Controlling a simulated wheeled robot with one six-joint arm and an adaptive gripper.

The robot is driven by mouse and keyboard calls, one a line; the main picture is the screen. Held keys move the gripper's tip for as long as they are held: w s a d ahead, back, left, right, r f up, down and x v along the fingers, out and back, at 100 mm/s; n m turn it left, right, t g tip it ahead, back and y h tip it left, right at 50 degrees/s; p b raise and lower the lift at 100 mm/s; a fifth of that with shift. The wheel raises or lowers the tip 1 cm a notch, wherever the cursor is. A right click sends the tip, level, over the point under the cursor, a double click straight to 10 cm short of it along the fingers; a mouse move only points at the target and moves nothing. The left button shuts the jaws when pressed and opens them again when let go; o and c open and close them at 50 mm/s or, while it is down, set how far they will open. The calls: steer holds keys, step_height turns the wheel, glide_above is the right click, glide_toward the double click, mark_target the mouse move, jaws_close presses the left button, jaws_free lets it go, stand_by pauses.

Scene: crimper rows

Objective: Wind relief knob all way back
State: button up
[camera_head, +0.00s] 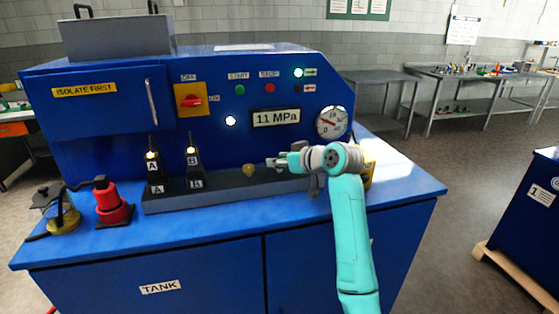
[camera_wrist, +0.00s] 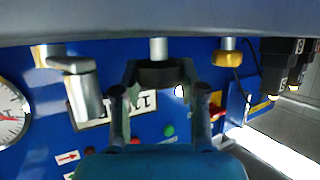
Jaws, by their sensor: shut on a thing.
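The relief knob is a dark round knob (camera_wrist: 156,73) on a pale metal stem, seen in the wrist view. My gripper (camera_wrist: 159,79) has one finger on each side of it and is shut on it. In the head view my gripper (camera_head: 282,161) reaches in from the right above the grey block (camera_head: 221,190) at the foot of the panel; the knob is hard to make out there. The display (camera_head: 276,118) reads 11 MPa. The round gauge (camera_head: 332,122) sits right of it with a red needle.
A brass fitting (camera_head: 249,169) stands left of my gripper. A metal lever (camera_wrist: 85,92) is on the other side of the knob. The front worktop (camera_head: 210,226) is clear.

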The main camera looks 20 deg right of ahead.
steer(key=n+g+y, duration=0.4)
steer(key=n+y, duration=0.1)
steer(key=n, duration=0.1)
steer(key=shift+g, duration=0.4)
steer(key=shift+f, duration=0.1)
steer(key=o, duration=1.2)
steer(key=shift+c, duration=0.2)
steer(key=shift+v, duration=3.75)
steer(key=shift+w, duration=0.15)
